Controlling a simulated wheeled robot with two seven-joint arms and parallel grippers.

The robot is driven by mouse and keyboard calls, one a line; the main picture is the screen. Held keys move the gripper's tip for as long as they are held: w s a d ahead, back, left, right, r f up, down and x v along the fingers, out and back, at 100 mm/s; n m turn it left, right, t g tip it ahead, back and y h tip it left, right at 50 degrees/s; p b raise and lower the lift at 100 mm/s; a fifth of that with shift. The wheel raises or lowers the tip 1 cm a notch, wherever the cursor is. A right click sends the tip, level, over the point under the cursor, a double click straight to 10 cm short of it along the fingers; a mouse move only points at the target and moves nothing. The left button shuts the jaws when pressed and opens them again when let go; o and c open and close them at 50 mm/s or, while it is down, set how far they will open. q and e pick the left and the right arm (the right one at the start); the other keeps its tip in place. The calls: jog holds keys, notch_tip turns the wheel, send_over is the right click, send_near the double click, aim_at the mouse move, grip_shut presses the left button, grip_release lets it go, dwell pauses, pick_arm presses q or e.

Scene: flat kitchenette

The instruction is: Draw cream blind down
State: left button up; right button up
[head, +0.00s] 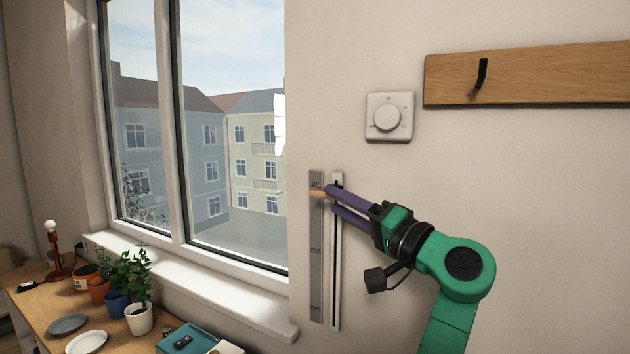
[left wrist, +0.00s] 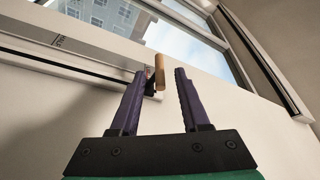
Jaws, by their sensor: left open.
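A small wooden handle (head: 316,193) sits near the top of a slim vertical slider track (head: 335,270) on the wall, right of the window. A grey marked strip (head: 316,280) runs beside the track. My left gripper (head: 331,197) is open at the top of the track, with its purple fingertips at the handle. In the left wrist view, the wooden handle (left wrist: 160,70) shows between the two spread fingertips; I cannot tell whether either touches it. No cream blind can be made out over the visible window panes (head: 230,110). My right gripper is not in view.
A white sill (head: 190,285) juts out below the window. A wooden desk (head: 30,310) at lower left holds potted plants (head: 138,318), a lamp (head: 54,245) and plates (head: 86,342). A dial (head: 387,117) and a hook board (head: 550,75) are on the wall above my arm.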

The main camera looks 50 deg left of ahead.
aim_at(324, 195)
pick_arm(q)
jog(key=p+x, duration=0.2)
jog(key=x, duration=0.5)
jog(key=shift+a, duration=0.15)
jog(key=shift+w+f, duration=0.1)
grip_shut()
jog(key=shift+r, duration=0.2)
dwell(0.7)
